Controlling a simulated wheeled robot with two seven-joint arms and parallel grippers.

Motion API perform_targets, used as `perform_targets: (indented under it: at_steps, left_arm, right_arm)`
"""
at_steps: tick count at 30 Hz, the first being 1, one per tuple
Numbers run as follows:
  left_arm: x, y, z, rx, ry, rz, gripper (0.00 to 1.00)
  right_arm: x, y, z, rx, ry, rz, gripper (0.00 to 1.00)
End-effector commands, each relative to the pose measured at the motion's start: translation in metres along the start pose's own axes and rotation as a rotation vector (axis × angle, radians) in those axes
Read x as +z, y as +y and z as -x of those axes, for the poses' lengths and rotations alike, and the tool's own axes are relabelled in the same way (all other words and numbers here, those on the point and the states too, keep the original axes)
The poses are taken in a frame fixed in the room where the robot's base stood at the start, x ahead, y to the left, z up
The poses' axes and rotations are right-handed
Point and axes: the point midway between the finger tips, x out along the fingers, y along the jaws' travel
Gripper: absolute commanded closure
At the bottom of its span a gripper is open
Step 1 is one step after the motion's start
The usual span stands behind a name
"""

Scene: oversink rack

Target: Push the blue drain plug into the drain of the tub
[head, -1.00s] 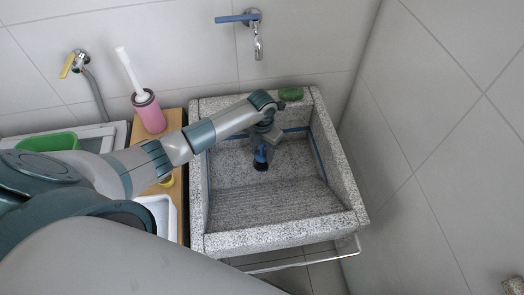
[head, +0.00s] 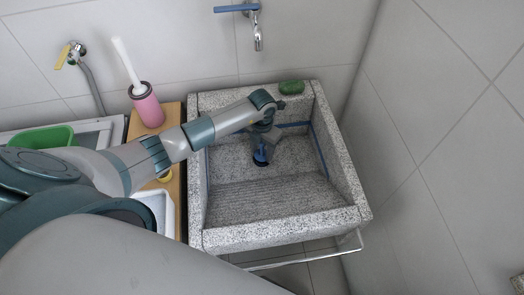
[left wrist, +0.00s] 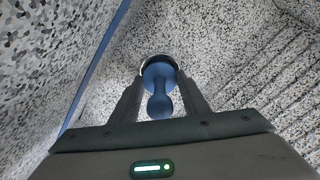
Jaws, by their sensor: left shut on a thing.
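The grey speckled stone tub (head: 275,236) stands against the back wall, with a ribbed slope at its front. My left gripper (head: 262,149) reaches down into it and is shut on the blue drain plug (head: 261,157). In the left wrist view the plug (left wrist: 159,78) has a round knob towards the camera and a wider disc beyond. My left fingers (left wrist: 160,90) lie on both sides of it. A pale ring edge of the drain (left wrist: 157,57) curves around the far side of the disc. I cannot tell how deep the plug sits. My right gripper is not in view.
A green object (head: 291,87) lies on the tub's back rim. A blue-handled tap (head: 257,30) hangs above. A pink brush holder (head: 147,104) stands on the wooden strip left of the tub. Tub walls surround my gripper closely.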

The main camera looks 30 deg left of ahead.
Motion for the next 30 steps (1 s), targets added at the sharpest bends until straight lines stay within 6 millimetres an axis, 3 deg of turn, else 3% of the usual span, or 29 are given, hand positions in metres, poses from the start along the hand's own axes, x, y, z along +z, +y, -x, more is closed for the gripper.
perform_targets:
  at_steps: [30]
  left_arm:
    - [0.0003, -0.0008, -0.0003, 0.000, 0.000, -0.001, 0.85]
  right_arm:
    - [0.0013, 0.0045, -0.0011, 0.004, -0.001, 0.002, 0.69]
